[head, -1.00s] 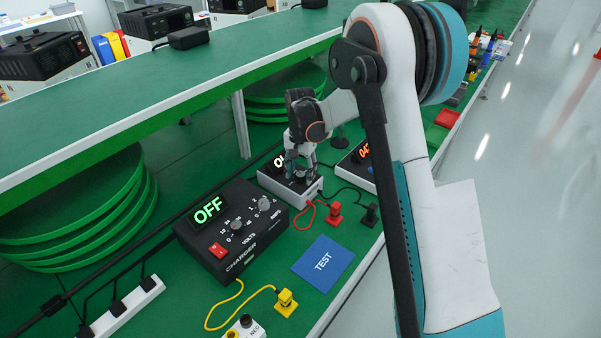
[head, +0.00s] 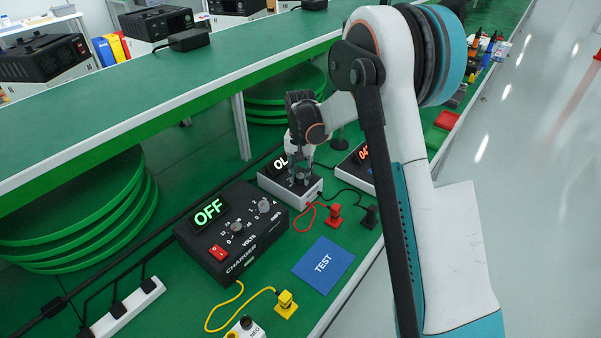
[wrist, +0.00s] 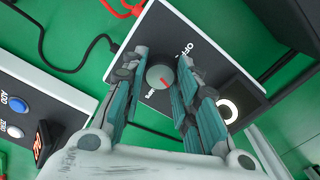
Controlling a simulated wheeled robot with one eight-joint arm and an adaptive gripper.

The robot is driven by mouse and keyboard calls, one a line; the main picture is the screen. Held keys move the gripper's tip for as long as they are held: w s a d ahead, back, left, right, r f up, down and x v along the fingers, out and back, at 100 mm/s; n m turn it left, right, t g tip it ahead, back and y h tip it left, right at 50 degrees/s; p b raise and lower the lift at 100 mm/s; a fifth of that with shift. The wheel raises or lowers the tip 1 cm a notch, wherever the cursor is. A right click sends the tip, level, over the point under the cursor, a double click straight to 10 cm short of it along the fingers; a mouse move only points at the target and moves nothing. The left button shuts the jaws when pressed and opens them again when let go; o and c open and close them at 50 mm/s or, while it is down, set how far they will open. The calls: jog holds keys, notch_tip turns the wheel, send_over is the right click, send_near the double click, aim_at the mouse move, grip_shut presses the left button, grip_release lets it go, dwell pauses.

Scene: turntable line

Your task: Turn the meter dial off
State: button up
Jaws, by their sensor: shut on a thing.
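The meter is a small box with a white front face (head: 308,193) and a dark top, on the green bench in the head view. Its lit display (head: 280,162) reads "OL". The wrist view shows its dark panel (wrist: 215,72) with an OFF label (wrist: 185,56). The grey round dial (wrist: 159,77) has a red pointer mark directed down-right in that view, not at the OFF label. My gripper (head: 299,178) reaches down over the meter, its teal fingers (wrist: 157,88) closed on either side of the dial. Part of the dial's markings is hidden by the fingers.
A black charger (head: 232,232) showing OFF stands in front of the meter. Another meter-like box (head: 357,168) with an orange display is behind it to the right. Red (head: 333,214) and black (head: 370,216) plugs with cables lie nearby. A blue TEST mat (head: 322,265) is clear.

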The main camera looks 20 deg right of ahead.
aim_at(300, 176)
jog(key=n, duration=0.9)
jog(key=shift+p, duration=0.4)
jog(key=n, duration=0.4)
jog(key=shift+n, duration=2.4)
jog(key=o, duration=1.1)
jog(key=shift+r, duration=0.1)
notch_tip(300, 176, up, 12)
jog(key=shift+f, duration=0.1)
